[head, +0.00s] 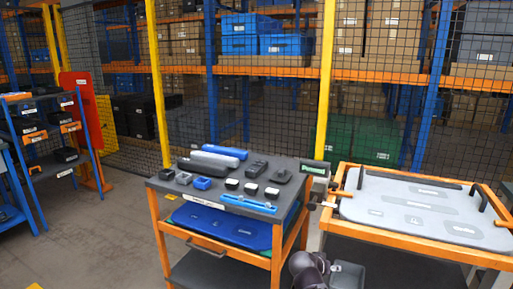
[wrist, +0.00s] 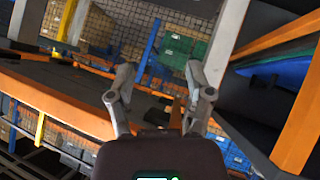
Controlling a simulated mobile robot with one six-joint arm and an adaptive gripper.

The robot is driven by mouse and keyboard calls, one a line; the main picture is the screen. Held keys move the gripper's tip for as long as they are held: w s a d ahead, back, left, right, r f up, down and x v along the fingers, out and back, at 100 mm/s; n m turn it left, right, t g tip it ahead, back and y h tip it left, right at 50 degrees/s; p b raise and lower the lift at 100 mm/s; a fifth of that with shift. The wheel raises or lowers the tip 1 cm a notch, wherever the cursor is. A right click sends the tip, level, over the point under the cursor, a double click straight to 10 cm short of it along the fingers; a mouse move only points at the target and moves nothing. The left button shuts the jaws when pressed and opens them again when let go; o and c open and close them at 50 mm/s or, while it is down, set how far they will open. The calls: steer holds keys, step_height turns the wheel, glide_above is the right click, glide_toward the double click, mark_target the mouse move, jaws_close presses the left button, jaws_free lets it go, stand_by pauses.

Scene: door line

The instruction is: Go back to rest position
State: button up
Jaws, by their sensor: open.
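My gripper (wrist: 160,82) shows in the wrist view with its two grey fingers spread apart. Nothing is between them. Dark rounded parts of my arm (head: 312,268) show at the bottom of the head view, in front of the gap between the orange-framed cart and the orange-framed table. The gripper's fingers cannot be made out in the head view.
The cart (head: 160,233) carries dark, grey and blue parts, with a blue panel (head: 215,222) below. The table (head: 420,243) at right holds a light grey panel (head: 400,205). A mesh fence (head: 245,110) stands behind. Floor (head: 100,240) is clear at left.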

steer(key=s+a+f+n+g+y, duration=0.4)
steer(key=s+a+f+g+y, duration=0.3)
steer(key=s, duration=0.4)
step_height(320, 180, up, 17)
steer(key=p, duration=1.7)
steer(key=shift+w+d+r+y, duration=0.2)
steer(key=shift+w+d+y, duration=0.15)
steer(key=shift+d+y, duration=0.05)
stand_by(0.8)
